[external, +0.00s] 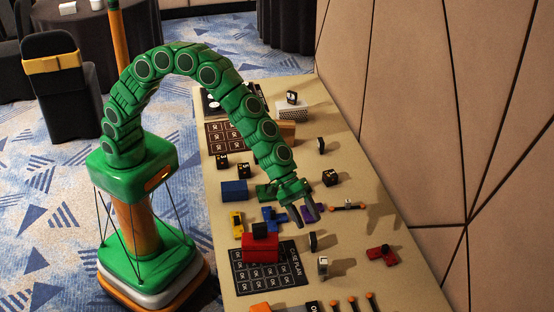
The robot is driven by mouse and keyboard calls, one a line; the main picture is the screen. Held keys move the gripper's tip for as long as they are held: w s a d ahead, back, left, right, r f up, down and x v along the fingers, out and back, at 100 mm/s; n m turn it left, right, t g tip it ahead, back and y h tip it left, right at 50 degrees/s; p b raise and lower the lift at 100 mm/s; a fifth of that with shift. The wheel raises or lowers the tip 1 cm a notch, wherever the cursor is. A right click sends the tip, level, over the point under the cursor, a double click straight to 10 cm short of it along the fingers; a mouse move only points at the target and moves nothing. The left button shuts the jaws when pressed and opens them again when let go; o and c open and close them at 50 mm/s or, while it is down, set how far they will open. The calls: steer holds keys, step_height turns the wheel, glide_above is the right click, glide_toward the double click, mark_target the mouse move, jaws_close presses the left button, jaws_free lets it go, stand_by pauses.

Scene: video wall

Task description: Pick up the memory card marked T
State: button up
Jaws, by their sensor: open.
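My gripper (304,218) hangs over the middle of the table with its two fingers apart and pointing down. A purple piece (309,212) shows right by the fingers; I cannot tell whether it touches them. Several small upright blocks or cards stand about: a black one (313,240) just below the gripper, a pale-faced one (322,265) nearer the front, a black one (330,178) to the upper right, and a marked one (244,170) to the upper left. Their marks are too small to read, so I cannot tell which is the card marked T.
The long tan table (350,260) runs beside a panelled wall (430,100). A red box (260,247) with a black block on top stands on a black printed mat (290,283). Blue (234,191) and yellow (237,224) pieces lie left of the gripper. A red piece (382,254) lies right.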

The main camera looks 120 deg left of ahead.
steer(key=s+a+r+n+h, duration=0.2)
steer(key=s+a+r+h, duration=0.15)
steer(key=a, duration=0.45)
steer(key=s+a+r+n+h, duration=0.2)
steer(key=s+a+n+h, duration=0.15)
steer(key=a, duration=0.35)
steer(key=g, duration=0.1)
glide_toward(314, 248)
steer(key=shift+m+h, duration=0.3)
steer(key=shift+m, duration=0.15)
steer(key=shift+a+f+x, duration=0.1)
steer(key=shift+f+x, duration=0.05)
steer(key=shift+x, duration=1.3)
steer(key=shift+a+f+x, duration=0.1)
steer(key=shift+f+x, duration=0.1)
steer(key=shift+x, duration=1.3)
steer(key=shift+f+x, duration=0.15)
steer(key=shift+x, duration=1.3)
jaws_close()
